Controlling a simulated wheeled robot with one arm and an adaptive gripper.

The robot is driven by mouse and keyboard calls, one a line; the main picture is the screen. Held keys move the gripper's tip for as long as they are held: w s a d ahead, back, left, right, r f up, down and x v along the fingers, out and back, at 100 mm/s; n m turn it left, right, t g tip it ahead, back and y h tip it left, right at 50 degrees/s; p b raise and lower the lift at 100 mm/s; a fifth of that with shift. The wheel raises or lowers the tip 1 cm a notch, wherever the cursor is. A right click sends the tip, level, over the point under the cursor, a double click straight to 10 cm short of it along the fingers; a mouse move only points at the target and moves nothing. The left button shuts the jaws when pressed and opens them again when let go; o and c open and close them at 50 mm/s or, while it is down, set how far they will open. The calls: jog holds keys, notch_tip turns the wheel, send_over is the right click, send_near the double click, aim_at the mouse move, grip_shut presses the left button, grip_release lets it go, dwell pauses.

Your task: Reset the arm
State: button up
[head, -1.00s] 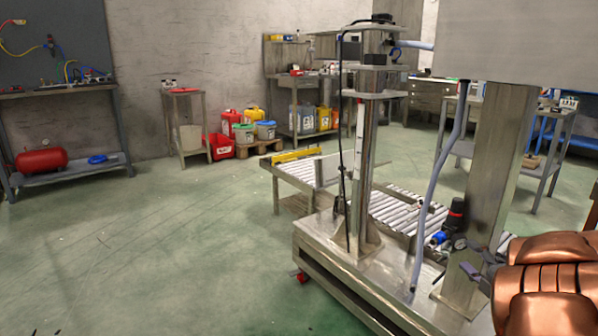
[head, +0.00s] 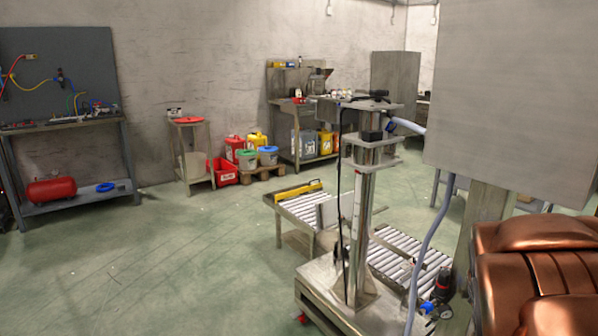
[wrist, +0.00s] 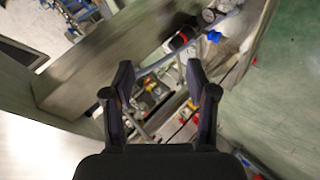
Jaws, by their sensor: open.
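My gripper (wrist: 159,85) shows in the wrist view with its two dark fingers apart and nothing between them. Beyond the fingers are the metal frame of a machine and small blurred parts, among them a round gauge (wrist: 209,15) and a blue fitting (wrist: 214,36). In the head view my copper-coloured arm fills the lower right corner, and my gripper is not visible there.
A metal stand (head: 362,215) with a roller conveyor (head: 395,255) and a large grey cabinet (head: 510,95) stand close on the right. A workbench (head: 65,125) with a red tank (head: 52,190) is at left. Bins (head: 223,172) line the back wall. The floor at left is clear.

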jog(key=s+a+r+m+g+y+p, duration=0.1)
jog(key=s+a+r+g+y+p, duration=0.1)
jog(key=s+a+r+p, duration=0.3)
jog(key=s+a+r+m+g+y+p, duration=0.2)
jog(key=s+a+r+g+p, duration=0.2)
jog(key=s+a, duration=0.9)
jog(key=s+a+r+m+g+y+p, duration=0.2)
jog(key=s+a+r+g+p, duration=0.2)
jog(key=s+a+p, duration=0.5)
notch_tip(320, 180, up, 2)
jog(key=shift+s+r+y+p, duration=0.1)
jog(key=shift+s+y+p, duration=0.25)
jog(key=shift+s, duration=0.35)
jog(key=shift+s+r, duration=0.2)
jog(key=shift+s, duration=0.25)
